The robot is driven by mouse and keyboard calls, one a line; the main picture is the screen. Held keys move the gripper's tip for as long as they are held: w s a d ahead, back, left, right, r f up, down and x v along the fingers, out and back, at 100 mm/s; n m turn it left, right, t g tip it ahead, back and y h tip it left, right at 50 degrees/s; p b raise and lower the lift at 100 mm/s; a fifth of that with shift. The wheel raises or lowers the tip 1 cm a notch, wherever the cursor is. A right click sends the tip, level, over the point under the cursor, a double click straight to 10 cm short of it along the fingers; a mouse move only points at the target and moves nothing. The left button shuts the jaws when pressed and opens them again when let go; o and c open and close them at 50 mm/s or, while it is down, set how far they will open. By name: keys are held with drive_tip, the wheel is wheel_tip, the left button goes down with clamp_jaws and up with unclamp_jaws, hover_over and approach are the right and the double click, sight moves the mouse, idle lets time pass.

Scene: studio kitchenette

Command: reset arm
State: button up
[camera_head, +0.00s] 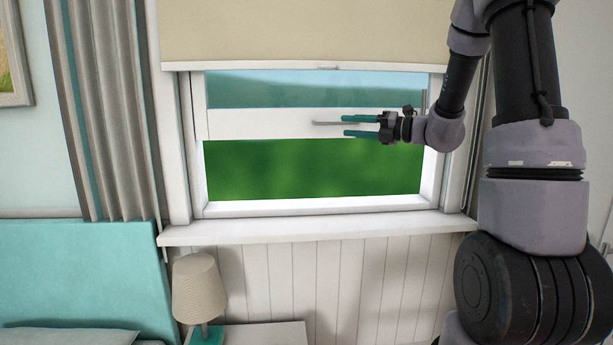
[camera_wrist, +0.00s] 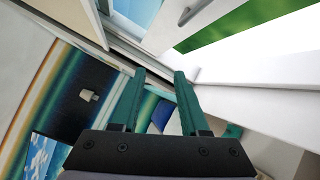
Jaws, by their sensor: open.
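My gripper (camera_head: 346,126) has two teal fingers and points left in front of the window in the head view. The fingers are apart with nothing between them. In the head view a thin grey window handle (camera_head: 326,123) shows close to the fingertips on the white middle rail. In the wrist view my gripper (camera_wrist: 158,72) is also open and empty, with the handle (camera_wrist: 190,14) near the top edge, apart from the fingers. My arm comes down from the upper right. I cannot tell how far the fingertips are from the window.
The window (camera_head: 312,207) has a beige blind (camera_head: 300,35) above and a white sill (camera_head: 320,229) below. A grey curtain (camera_head: 105,110) hangs left. A lamp (camera_head: 198,288) stands on a white nightstand (camera_head: 262,336) beside a teal headboard (camera_head: 80,275). A picture frame (camera_head: 14,55) hangs far left.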

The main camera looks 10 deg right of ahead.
drive_tip(key=s+a+n+g+h, duration=0.2)
drive_tip(key=s+a+n+g, duration=0.1)
drive_tip(key=s+n, duration=0.55)
drive_tip(key=s+a+n+g+h, duration=0.2)
drive_tip(key=s+n+g, duration=0.2)
drive_tip(key=s+n, duration=0.45)
drive_tip(key=s+d+r+n+t+h, duration=0.1)
drive_tip(key=s+d+n+t+h, duration=0.3)
drive_tip(key=s+d+n+h, duration=0.5)
drive_tip(key=s+n, duration=0.1)
drive_tip(key=n, duration=0.6)
drive_tip(key=shift+s+r, duration=0.2)
drive_tip(key=shift+s, duration=0.1)
drive_tip(key=shift+a, duration=0.1)
